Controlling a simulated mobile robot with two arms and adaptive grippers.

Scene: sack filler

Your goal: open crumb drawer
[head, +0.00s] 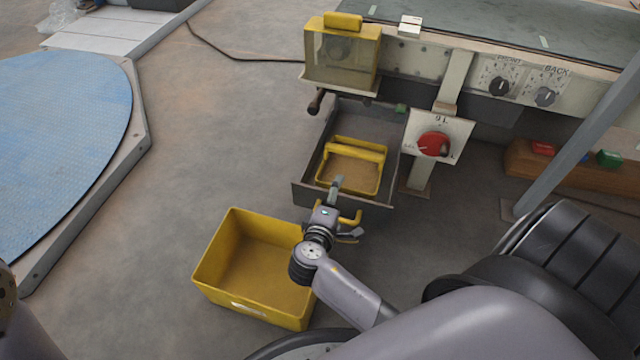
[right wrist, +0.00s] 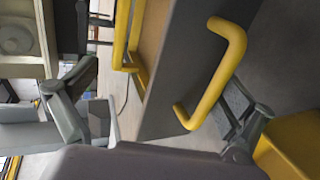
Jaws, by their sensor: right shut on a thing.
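The crumb drawer (head: 315,196) is a dark grey open-topped box, standing pulled out from under the machine. A yellow handle (right wrist: 232,50) is fixed to its front; it also shows in the head view (head: 352,219). A yellow-framed tray with a handle (head: 379,172) sits inside the drawer. My right gripper (head: 340,205) is at the drawer's front, by the handle. It is shut on the drawer, one finger towards the inside and one at the handle side; exactly where the fingers press is hard to see. My left gripper is not in view.
A yellow bin (head: 205,262) stands on the floor left of my right arm. Above the drawer are a yellow box (head: 340,62) and a red rotary switch (head: 433,144). A grey post (head: 580,140) rises at right. Floor left of the drawer is clear.

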